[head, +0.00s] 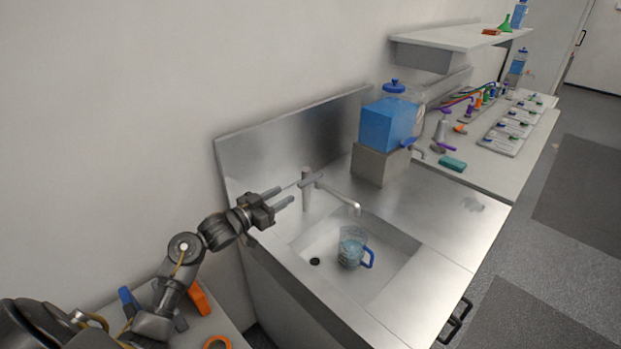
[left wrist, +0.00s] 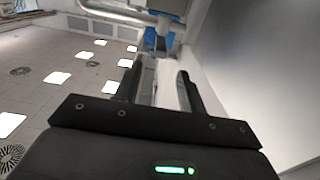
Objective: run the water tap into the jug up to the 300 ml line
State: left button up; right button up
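The clear jug (head: 351,247) with a blue handle (head: 368,257) stands in the sink basin (head: 388,276), under the spout end. It looks bluish inside; its lines and any water level are too small to read. The metal tap (head: 307,193) rises behind the basin, with its spout (head: 340,197) reaching over the jug and a short lever (head: 311,180) on top. I cannot make out a water stream. My left gripper (head: 284,197) is open and empty, just left of the tap, fingers pointing towards it. The left wrist view shows its two fingers apart (left wrist: 163,85). My right gripper is not in view.
A blue water container (head: 389,124) stands on a grey block (head: 380,164) behind the basin. A bench (head: 510,172) beyond holds bottles and trays. The steel counter (head: 452,217) right of the basin is clear. Orange and blue items (head: 198,298) lie at lower left.

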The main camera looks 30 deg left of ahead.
aim_at(307, 180)
pick_arm(q)
jog(key=b+x, duration=0.2)
jog(key=x, duration=0.1)
jog(key=b+x, duration=0.1)
jog(key=x, duration=0.2)
jog(key=b+x, duration=0.2)
jog(key=x, duration=0.1)
jog(key=shift+w+f+b, duration=0.25)
jog(key=shift+f+b, duration=0.05)
jog(key=shift+b, duration=0.05)
jog(key=shift+w+d+r, duration=0.15)
jog(key=shift+w+d, duration=0.15)
jog(key=shift+w, duration=0.25)
jog(key=shift+r, duration=0.1)
grip_shut()
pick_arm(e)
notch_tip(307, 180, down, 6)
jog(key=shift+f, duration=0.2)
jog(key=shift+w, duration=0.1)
